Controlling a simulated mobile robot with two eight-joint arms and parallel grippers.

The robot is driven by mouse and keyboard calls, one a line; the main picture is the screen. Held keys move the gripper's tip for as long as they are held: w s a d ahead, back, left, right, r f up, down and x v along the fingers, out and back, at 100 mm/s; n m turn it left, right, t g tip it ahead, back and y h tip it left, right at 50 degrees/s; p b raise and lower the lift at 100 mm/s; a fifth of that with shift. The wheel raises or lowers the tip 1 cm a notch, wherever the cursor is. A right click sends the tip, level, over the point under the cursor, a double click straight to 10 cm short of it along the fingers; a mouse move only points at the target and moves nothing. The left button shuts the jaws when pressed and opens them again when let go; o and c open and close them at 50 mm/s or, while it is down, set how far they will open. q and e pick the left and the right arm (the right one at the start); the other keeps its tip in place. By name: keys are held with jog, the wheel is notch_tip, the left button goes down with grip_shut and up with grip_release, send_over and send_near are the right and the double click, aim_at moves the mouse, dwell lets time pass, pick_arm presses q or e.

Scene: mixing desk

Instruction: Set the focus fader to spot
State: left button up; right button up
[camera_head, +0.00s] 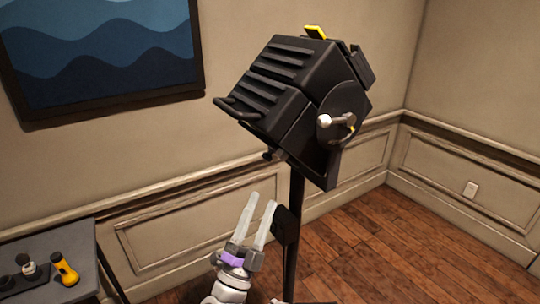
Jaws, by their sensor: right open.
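A black stage lamp (286,82) with a ribbed back sits tilted on a dark stand (295,215). Its right side carries a round plate with a short lever (338,121), which has a white knob (325,121) at its left end. A curved piece with a small yellow mark (351,129) lies by the lever's right end. I cannot tell which part is the focus fader, and no spot label is readable. My right gripper (259,200) is open and empty, pointing up, below the lamp and left of the stand, apart from the lever. My left gripper is not in view.
A yellow piece (316,32) shows on the lamp's top edge. A loop handle (235,110) sticks out at its left. A grey table (75,243) at lower left holds a yellow flashlight (65,269) and dark items. Wooden floor (400,250) is clear at right.

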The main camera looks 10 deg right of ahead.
aim_at(282, 155)
jog(key=p+x, duration=0.2)
jog(key=x, duration=0.8)
jog(key=shift+d+r, duration=0.15)
jog(key=shift+r, duration=0.05)
jog(key=shift+w, duration=0.15)
grip_shut()
dwell(0.9)
